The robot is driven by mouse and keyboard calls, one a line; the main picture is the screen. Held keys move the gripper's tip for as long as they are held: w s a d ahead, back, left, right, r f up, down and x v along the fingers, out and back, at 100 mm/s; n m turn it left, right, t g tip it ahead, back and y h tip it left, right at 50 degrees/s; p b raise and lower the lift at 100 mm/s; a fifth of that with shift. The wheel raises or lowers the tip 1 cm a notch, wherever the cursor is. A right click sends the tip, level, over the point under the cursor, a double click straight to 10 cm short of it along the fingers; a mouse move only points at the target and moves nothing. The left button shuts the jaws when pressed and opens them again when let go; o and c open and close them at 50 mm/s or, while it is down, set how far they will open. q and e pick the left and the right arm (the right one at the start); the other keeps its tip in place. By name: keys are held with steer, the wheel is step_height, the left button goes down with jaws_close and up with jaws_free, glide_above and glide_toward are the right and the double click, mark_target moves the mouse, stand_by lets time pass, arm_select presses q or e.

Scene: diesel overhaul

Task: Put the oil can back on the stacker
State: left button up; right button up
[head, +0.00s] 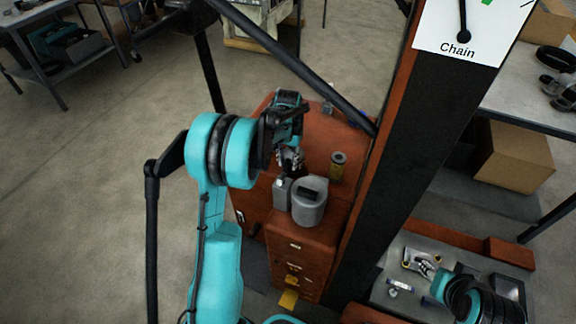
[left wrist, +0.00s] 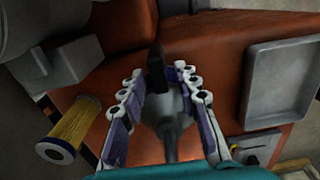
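My left gripper (head: 290,158) points down over the red-orange cabinet top (head: 318,140). In the left wrist view its two fingers (left wrist: 160,80) stand either side of a grey, funnel-like thing with a spout (left wrist: 172,115), probably the oil can. A black upright piece (left wrist: 157,68) shows between the fingertips. I cannot tell whether the fingers press on it; its lower part is hidden. My right arm ends at the lower right, with pale fingers (head: 425,266) over a grey surface (head: 405,300); their state is unclear. I cannot make out which structure is the stacker.
A grey welding-mask-like thing (head: 309,205), a small grey can (head: 282,193) and a yellow filter (head: 338,166) stand close to the left gripper. A grey tray (left wrist: 250,90) lies right of the fingers. A dark post (head: 410,150) with a Chain sign (head: 462,28) stands between my arms.

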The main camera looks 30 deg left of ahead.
arm_select(q)
step_height(320, 180, up, 8)
steer(key=shift+f+p, duration=0.25)
steer(key=shift+p, duration=0.75)
steer(key=s+d+r+t, duration=0.2)
steer(key=s+d+r, duration=0.3)
steer(key=s, duration=0.3)
steer(key=s+d+r+t, duration=0.3)
steer(key=s+d+r, duration=0.2)
steer(key=s, duration=0.4)
steer(key=s+d+f+t, duration=0.2)
steer(key=s+d, duration=0.1)
steer(key=s, duration=0.4)
steer(key=shift+s+f+m, duration=0.25)
steer(key=shift+m, duration=0.05)
steer(key=shift+d, duration=0.1)
